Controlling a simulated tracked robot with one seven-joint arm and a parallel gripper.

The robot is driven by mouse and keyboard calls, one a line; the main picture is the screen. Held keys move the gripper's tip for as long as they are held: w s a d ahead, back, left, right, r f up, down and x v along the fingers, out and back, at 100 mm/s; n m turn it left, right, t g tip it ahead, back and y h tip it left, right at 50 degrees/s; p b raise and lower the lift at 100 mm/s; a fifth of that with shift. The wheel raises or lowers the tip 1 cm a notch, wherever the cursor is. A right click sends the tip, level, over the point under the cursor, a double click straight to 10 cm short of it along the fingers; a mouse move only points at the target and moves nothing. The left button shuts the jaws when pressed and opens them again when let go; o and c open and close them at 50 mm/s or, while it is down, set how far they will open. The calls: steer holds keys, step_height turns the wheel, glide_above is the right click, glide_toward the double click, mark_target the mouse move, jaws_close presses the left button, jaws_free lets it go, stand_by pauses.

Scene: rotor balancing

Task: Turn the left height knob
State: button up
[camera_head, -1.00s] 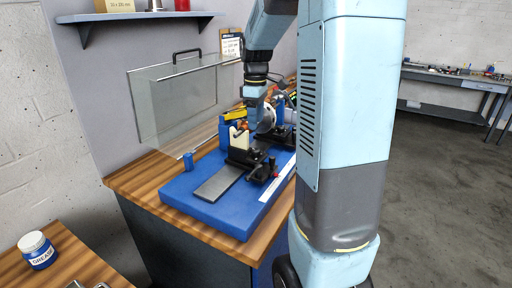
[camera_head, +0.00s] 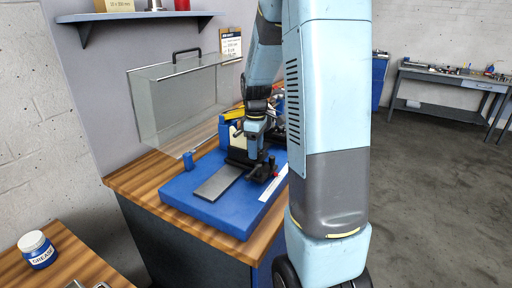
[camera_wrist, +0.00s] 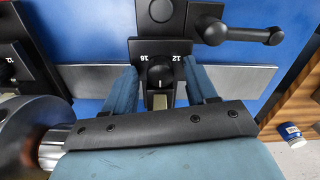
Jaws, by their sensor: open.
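The height knob (camera_wrist: 160,72) is a small black dial with a pale pointer line, on a black block marked 16 and 12 in the wrist view. My gripper (camera_wrist: 162,82) is open, with one blue finger on each side of the knob. I cannot tell whether either finger touches it. In the head view my gripper (camera_head: 254,143) points down at the near black support (camera_head: 264,171) on the blue base (camera_head: 217,209). The knob itself is hidden there.
A second black block (camera_wrist: 22,65) marked 12 stands at the left in the wrist view, with a metal disc (camera_wrist: 22,135) below it. A black lever (camera_wrist: 245,35) sticks out at upper right. A clear guard (camera_head: 180,100) stands behind the base.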

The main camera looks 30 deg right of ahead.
steer(key=c, duration=1.1)
steer(key=shift+o, duration=0.2)
steer(key=shift+r+m, duration=0.1)
steer(key=shift+m, duration=3)
steer(key=shift+w, duration=0.1)
steer(key=o, duration=1.1)
steer(key=shift+c, duration=0.2)
